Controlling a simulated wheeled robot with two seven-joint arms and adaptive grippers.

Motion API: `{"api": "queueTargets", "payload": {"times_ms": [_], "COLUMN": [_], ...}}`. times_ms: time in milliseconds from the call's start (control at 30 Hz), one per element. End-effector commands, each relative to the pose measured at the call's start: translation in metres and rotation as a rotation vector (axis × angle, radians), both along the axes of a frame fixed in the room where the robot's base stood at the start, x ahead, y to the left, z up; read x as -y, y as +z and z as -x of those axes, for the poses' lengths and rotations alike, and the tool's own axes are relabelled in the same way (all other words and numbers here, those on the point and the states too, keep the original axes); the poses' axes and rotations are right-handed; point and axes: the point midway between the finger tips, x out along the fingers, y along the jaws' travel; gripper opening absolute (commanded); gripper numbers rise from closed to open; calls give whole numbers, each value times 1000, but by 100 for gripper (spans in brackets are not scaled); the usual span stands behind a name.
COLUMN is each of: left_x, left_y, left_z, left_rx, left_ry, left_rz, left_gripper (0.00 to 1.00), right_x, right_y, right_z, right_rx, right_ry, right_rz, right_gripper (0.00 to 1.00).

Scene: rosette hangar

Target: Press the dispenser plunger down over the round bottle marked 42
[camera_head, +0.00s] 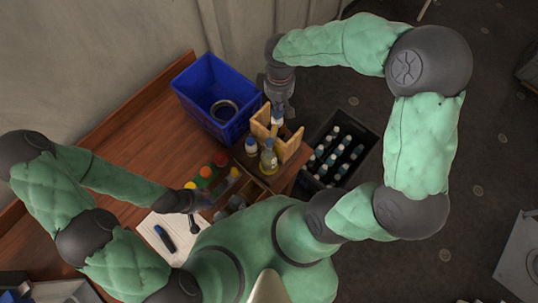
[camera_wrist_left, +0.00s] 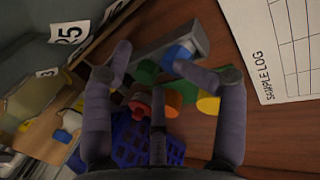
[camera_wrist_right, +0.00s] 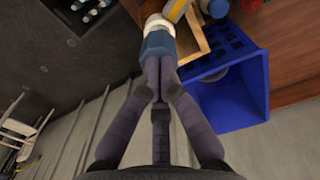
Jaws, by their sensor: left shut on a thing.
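My right gripper (camera_head: 278,119) points down above the wooden frame (camera_head: 291,144), and its fingers are together. In the right wrist view a white-and-blue cylindrical piece (camera_wrist_right: 157,42) lies just beyond its fingertips; I cannot tell whether they touch. A bottle with yellow liquid (camera_head: 268,162) and a blue-capped bottle (camera_head: 251,146) stand by the frame. No number 42 is readable.
A blue crate (camera_head: 190,80) stands behind the frame. A dark crate of bottles (camera_head: 363,130) is to its right. Red, orange, green and yellow caps (camera_head: 206,172) are near my left gripper. A sample log sheet (camera_head: 185,225) with a dark pen lies in front. Labels with numbers show in the left wrist view (camera_wrist_left: 69,33).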

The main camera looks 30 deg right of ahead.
Motion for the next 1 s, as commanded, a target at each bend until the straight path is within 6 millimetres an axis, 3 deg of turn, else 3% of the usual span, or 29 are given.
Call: {"api": "queueTargets", "payload": {"times_ms": [267,1000], "left_x": [0,0], "left_y": [4,31], "left_z": [0,-1], "left_rx": [2,2], "left_ry": [-2,1], "left_rz": [0,0], "left_gripper": [52,52], "right_x": [0,0], "right_y": [4,43], "right_z": [1,0], "right_rx": [-3,0], "right_ry": [1,0], "right_rz": [0,0], "right_gripper": [0,0]}}
